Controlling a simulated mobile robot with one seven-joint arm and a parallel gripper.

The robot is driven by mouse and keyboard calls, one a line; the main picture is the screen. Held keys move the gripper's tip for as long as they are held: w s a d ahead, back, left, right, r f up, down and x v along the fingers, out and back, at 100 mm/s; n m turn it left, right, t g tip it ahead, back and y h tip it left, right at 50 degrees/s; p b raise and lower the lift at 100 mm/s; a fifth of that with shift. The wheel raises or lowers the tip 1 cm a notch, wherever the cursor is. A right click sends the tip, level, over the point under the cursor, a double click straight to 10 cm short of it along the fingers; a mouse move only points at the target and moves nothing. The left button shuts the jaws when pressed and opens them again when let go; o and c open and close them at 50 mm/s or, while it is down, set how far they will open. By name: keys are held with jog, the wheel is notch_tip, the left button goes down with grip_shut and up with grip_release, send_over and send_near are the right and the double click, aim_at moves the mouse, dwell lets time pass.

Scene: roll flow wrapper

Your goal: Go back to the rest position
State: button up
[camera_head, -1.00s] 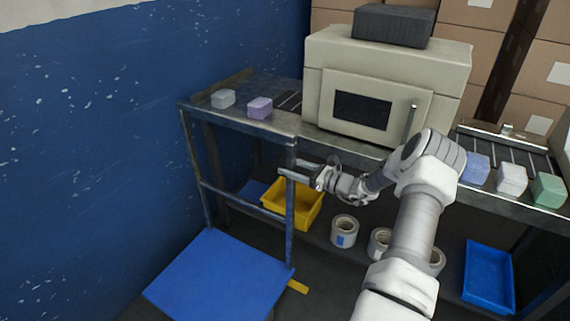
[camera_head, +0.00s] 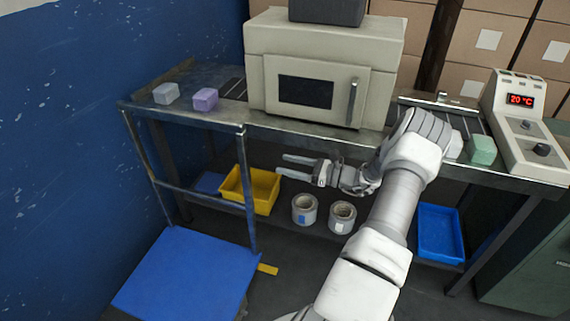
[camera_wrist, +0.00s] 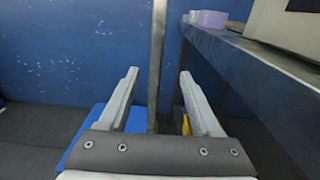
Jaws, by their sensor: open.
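My gripper (camera_head: 300,166) is open and empty in front of the bench, below the tabletop's front edge and above the lower shelf. In the wrist view my gripper (camera_wrist: 158,100) shows its two fingers spread wide with nothing between them. A metal table leg (camera_wrist: 157,60) shows beyond the fingers, apart from them. My arm reaches in from the lower right of the head view and hides part of the bench's right side.
The wrapper machine (camera_head: 320,75) stands on the bench (camera_head: 185,112). Grey (camera_head: 166,93), purple (camera_head: 205,99) and green (camera_head: 482,150) blocks lie on top. A blue platform (camera_head: 185,278) stands front left.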

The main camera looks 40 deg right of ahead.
dwell(0.3)
jog(key=s+a+r+n+g, duration=0.2)
jog(key=a+r+n+g, duration=0.45)
jog(key=a, duration=0.55)
jog(key=s+a+r+n+g, duration=0.2)
jog(key=a+r+n+g, duration=0.5)
jog(key=a, duration=0.4)
jog(key=s+a+r+n+h, duration=0.6)
jog(key=s+a+n, duration=0.2)
jog(key=s+n, duration=0.1)
jog(key=s+r+n+t+h, duration=0.4)
jog(key=s+r+n, duration=0.25)
jog(key=s, duration=0.35)
notch_tip(320, 180, up, 14)
jog(key=p, duration=1.4)
jog(key=shift+a+p, duration=0.2)
jog(key=shift+p, duration=0.15)
jog(key=shift+s+r, duration=0.1)
jog(key=shift+r, duration=0.1)
jog(key=shift+c, duration=1.2)
